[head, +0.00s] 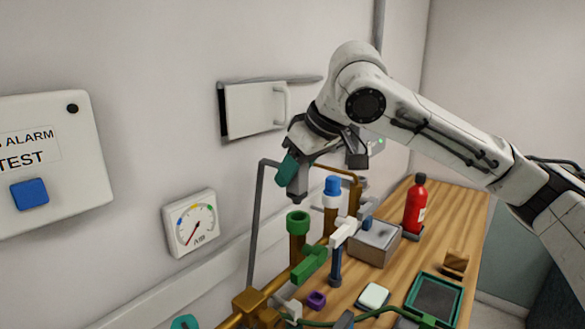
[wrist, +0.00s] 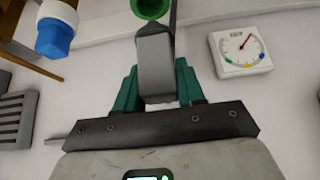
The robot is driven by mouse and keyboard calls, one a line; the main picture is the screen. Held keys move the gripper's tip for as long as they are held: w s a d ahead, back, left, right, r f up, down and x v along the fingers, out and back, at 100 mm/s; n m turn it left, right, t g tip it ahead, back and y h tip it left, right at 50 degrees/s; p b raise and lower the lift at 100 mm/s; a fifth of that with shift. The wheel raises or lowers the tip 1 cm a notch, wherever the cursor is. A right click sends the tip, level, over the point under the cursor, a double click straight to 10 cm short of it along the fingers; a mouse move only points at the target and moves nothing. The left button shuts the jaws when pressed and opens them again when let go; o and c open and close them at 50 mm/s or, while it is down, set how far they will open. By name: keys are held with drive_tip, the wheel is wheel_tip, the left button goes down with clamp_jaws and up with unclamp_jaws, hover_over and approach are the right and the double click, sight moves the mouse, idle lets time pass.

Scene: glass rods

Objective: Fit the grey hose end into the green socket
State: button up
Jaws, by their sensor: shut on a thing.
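My gripper (head: 291,172) has teal fingers and is shut on the grey hose end (head: 298,188), which points downward. The green socket (head: 298,217) is a green ring on top of an upright brown pipe, almost directly below the hose end. A gap shows between them in the head view. In the wrist view, the hose end (wrist: 155,65) sits between the teal fingers of my gripper (wrist: 157,88). The green socket (wrist: 150,7) is beyond its tip, cut off by the top edge. The inside of the socket is mostly hidden in the head view.
A blue-topped white fitting (head: 332,190) stands right of the socket. A green valve handle (head: 310,263) and a white one (head: 345,232) are near it. A grey box (head: 376,243) and red bottle (head: 415,207) stand on the wooden bench (head: 455,215). A gauge (head: 190,224) hangs left.

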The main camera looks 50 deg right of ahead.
sight(296, 192)
drive_tip(key=shift+f+b, duration=1.2)
drive_tip(key=shift+f, duration=0.5)
drive_tip(key=shift+s+p, duration=0.15)
drive_tip(key=shift+p, duration=0.2)
drive_tip(key=shift+f+b, duration=0.4)
drive_tip(key=shift+f, duration=0.2)
drive_tip(key=o, duration=0.9)
drive_tip(key=p+v, duration=0.8)
drive_tip(key=v, duration=0.3)
idle(0.4)
idle(0.6)
